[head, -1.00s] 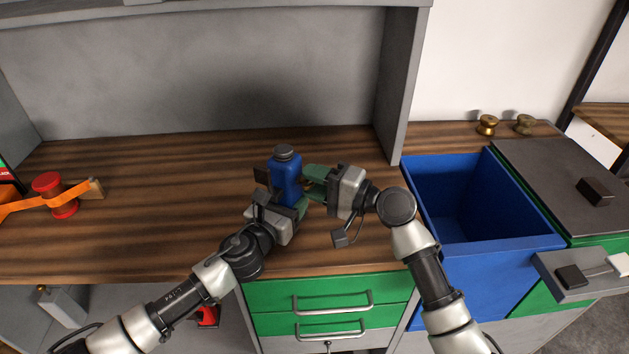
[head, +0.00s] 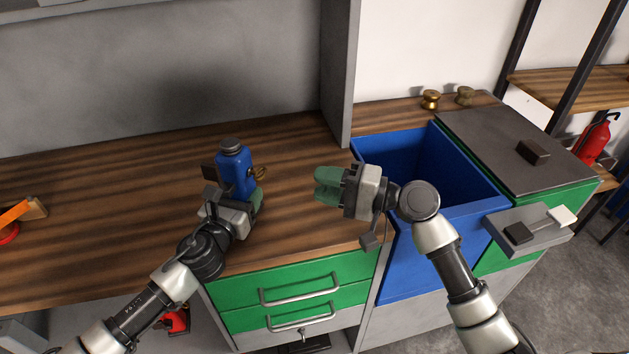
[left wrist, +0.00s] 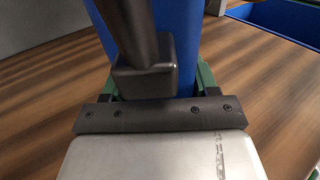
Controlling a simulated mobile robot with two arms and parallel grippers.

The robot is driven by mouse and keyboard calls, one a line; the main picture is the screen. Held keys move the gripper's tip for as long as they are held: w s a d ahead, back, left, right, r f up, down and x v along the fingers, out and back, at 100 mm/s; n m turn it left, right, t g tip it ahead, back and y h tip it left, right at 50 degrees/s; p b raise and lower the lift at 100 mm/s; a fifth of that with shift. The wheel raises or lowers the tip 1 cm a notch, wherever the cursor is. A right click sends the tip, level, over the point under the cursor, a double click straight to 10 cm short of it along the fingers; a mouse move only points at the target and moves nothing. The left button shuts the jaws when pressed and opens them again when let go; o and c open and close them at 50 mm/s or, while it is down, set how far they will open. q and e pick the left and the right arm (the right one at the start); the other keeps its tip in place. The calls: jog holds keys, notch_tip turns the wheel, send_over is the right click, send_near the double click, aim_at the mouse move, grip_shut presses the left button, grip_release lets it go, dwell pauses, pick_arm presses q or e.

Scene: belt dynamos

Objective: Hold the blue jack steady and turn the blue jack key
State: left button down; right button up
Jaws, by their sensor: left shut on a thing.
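The blue jack (head: 236,172) stands upright on the wooden worktop, with a dark cap on top and a dark block on its left side. The brass jack key (head: 259,173) sticks out on its right side. My left gripper (head: 252,199) is shut on the lower part of the jack. In the left wrist view the blue jack (left wrist: 185,60) rises between the green fingers, with a dark handle in front. My right gripper (head: 328,185) is in the air to the right, apart from the jack and key. Its green fingers look close together, but any gap is hard to judge.
A blue open bin (head: 400,165) stands right of the worktop (head: 120,190), below my right arm. Brass knobs (head: 430,99) lie behind it. The worktop between jack and right gripper is clear.

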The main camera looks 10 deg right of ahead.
pick_arm(q)
jog(key=shift+c, duration=1)
grip_release()
